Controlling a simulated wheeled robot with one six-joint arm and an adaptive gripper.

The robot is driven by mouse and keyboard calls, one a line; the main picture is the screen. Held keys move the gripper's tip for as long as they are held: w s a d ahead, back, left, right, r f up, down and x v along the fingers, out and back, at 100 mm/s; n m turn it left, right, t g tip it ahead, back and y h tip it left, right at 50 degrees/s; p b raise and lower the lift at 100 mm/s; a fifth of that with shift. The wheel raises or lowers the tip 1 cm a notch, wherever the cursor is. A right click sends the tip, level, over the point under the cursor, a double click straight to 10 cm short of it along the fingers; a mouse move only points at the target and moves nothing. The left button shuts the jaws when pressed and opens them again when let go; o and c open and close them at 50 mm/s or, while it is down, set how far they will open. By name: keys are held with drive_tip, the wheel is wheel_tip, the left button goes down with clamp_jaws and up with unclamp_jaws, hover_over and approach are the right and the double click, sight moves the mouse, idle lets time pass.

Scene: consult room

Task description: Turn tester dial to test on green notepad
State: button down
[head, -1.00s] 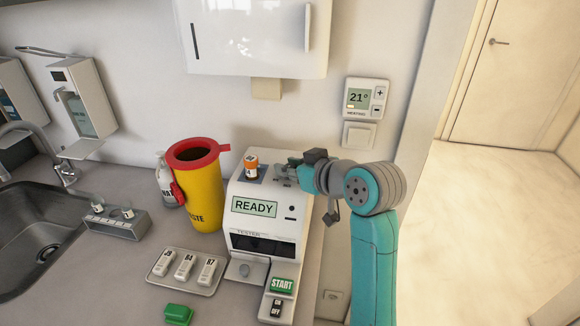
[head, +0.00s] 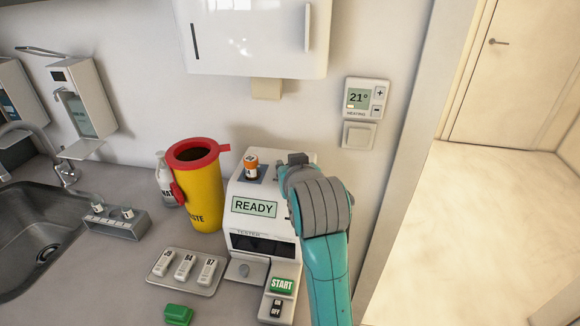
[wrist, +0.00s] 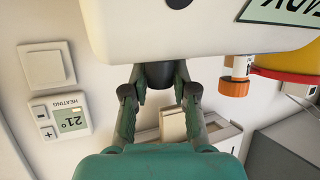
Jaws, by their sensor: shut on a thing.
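The tester (head: 262,228) is a white machine with a "READY" display (head: 254,207) and a green START button (head: 282,285). My gripper (head: 286,172) is at the right of its top. A small green block, perhaps the notepad, (head: 178,314) lies at the front; no writing is legible.
An orange-capped vial (head: 251,166) stands on the tester close left of my gripper. A yellow waste bin (head: 203,190) is left of the tester. A tray of labelled pieces (head: 183,270) lies in front.

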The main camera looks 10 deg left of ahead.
drive_tip(key=c, duration=0.9)
unclamp_jaws()
drive_tip(key=shift+s, duration=0.1)
drive_tip(key=v, duration=1.2)
